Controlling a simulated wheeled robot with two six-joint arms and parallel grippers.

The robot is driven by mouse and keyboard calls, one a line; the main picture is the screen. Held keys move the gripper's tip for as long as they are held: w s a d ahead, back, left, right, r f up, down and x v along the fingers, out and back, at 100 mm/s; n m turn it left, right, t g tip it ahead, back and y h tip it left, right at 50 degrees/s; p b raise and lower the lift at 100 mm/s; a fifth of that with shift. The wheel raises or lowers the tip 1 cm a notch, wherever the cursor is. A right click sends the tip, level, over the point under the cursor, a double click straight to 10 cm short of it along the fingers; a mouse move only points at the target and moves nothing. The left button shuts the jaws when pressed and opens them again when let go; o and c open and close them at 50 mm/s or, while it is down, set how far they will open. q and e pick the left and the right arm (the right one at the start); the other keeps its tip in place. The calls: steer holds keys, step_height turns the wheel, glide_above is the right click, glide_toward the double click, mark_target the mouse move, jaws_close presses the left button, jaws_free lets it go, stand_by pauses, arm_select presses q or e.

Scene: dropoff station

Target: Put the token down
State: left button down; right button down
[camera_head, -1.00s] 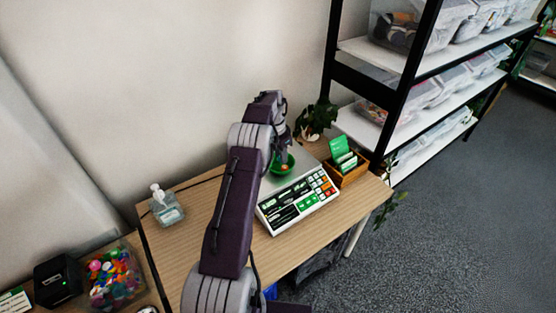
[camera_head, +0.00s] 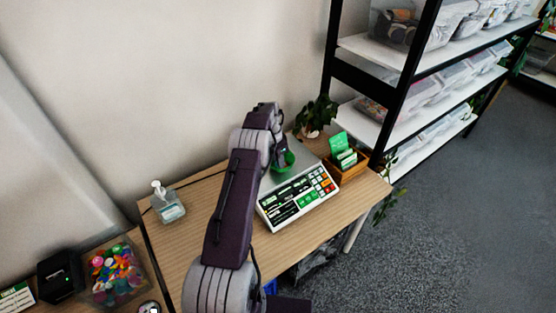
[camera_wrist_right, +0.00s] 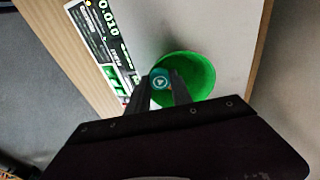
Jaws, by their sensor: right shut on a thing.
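The token (camera_wrist_right: 160,83) is a small teal disc with a pale mark on its face. My right gripper (camera_wrist_right: 160,88) is shut on it, with the two dark fingers on either side. In the wrist view the token shows over the near-left part of a green bowl (camera_wrist_right: 197,72); its exact height above the bowl cannot be told. The bowl also shows in the head view (camera_head: 289,160), partly hidden by my right gripper (camera_head: 281,154). The bowl stands on the plate of a white counting scale (camera_head: 272,218). My left gripper is not in view.
A wooden box with green cards (camera_head: 345,160) and a potted plant (camera_head: 315,114) stand beside the scale. A sanitizer bottle (camera_head: 168,208) stands at the table's left. A clear bin of coloured tokens (camera_head: 113,272) is at lower left. A shelf rack (camera_head: 403,92) stands at right.

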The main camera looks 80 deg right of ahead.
steer(key=c, duration=1.1)
jaws_free()
steer(key=shift+d+f, duration=0.1)
steer(key=shift+f, duration=0.05)
steer(key=shift+c, duration=0.2)
step_height(320, 180, up, 13)
steer(key=w+a, duration=0.1)
steer(key=shift+w, duration=0.15)
steer(key=shift+a+f, duration=0.1)
steer(key=shift+a, duration=0.05)
